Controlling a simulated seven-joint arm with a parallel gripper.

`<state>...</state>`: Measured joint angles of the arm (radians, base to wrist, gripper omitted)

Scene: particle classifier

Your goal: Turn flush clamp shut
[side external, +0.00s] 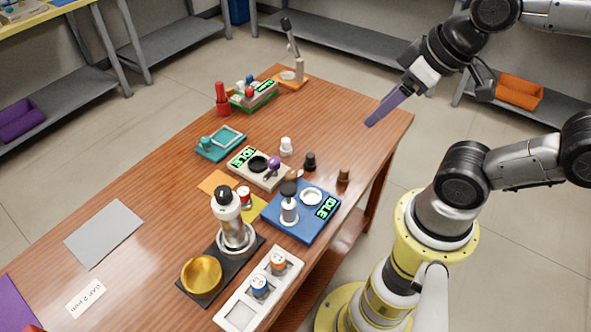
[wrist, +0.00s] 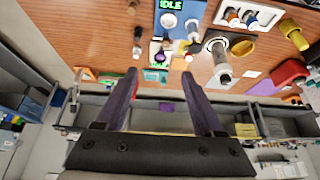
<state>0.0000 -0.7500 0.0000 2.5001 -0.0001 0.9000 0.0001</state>
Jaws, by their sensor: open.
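I cannot tell for sure which part is the flush clamp. A candidate is the purple knob (side external: 274,163) on the beige unit (side external: 240,158) with a green IDLE display, mid table. A blue unit (side external: 272,215), also reading IDLE, carries a dark-topped post and a white ring; it also shows at the top of the wrist view (wrist: 162,20). My gripper (side external: 370,123) hangs above the table's far right corner, well away from these units. In the wrist view its two purple fingers (wrist: 160,76) are apart, with nothing held between them.
A capped bottle stands on a black base (side external: 213,272) with a gold bowl (side external: 201,275). A white tray (side external: 240,315) holds two small jars. A teal tray (side external: 222,143), green rack (side external: 262,97) and orange-based stand (side external: 292,82) sit further back. The table's right rear is clear.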

